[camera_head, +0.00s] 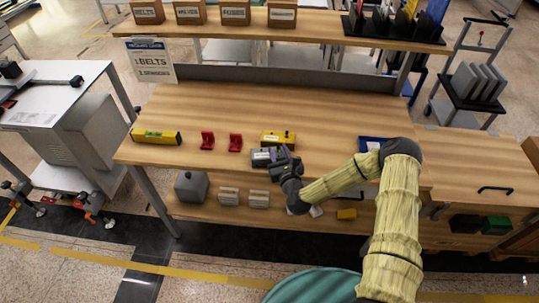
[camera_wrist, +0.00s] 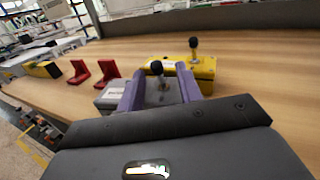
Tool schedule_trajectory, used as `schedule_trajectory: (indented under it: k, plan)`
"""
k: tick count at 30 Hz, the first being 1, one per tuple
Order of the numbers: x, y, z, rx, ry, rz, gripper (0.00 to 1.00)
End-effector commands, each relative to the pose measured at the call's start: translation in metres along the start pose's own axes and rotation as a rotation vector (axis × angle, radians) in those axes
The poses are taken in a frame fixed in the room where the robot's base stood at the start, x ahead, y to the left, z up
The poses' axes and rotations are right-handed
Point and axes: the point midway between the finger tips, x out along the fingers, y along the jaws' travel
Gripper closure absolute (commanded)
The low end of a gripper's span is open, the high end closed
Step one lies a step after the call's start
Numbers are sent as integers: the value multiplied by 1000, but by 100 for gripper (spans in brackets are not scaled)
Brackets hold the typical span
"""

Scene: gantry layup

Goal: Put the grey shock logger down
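The grey shock logger (camera_head: 262,157) is a small grey box with a pale label, over the workbench close to its front edge. In the wrist view the logger (camera_wrist: 113,94) sits between my gripper's two purple fingers, with a black knob rising from it. My gripper (camera_wrist: 159,90) is shut on it; the gripper (camera_head: 277,161) also shows in the head view. A yellow device (camera_head: 278,138) with a black knob is just behind the logger, and shows in the wrist view (camera_wrist: 204,70). I cannot tell whether the logger touches the bench top; its underside is hidden.
Two red brackets (camera_head: 207,141) and a yellow level (camera_head: 156,137) lie left on the workbench (camera_head: 330,110). A blue tray (camera_head: 372,144) is on the right, partly behind my arm. A shelf with boxes (camera_head: 236,12) runs along the back. The bench's middle and back are clear.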

Motion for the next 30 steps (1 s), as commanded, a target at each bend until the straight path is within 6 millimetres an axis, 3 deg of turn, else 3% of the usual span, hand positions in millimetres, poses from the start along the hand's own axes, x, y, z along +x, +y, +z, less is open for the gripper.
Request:
schedule_trajectory:
  k: [5, 20, 25, 30]
  plan:
    - [12, 0, 0, 0, -1, 1, 64]
    - [12, 0, 0, 0, 0, 0, 64]
    - [12, 0, 0, 0, 0, 0, 98]
    - [12, 0, 0, 0, -1, 0, 100]
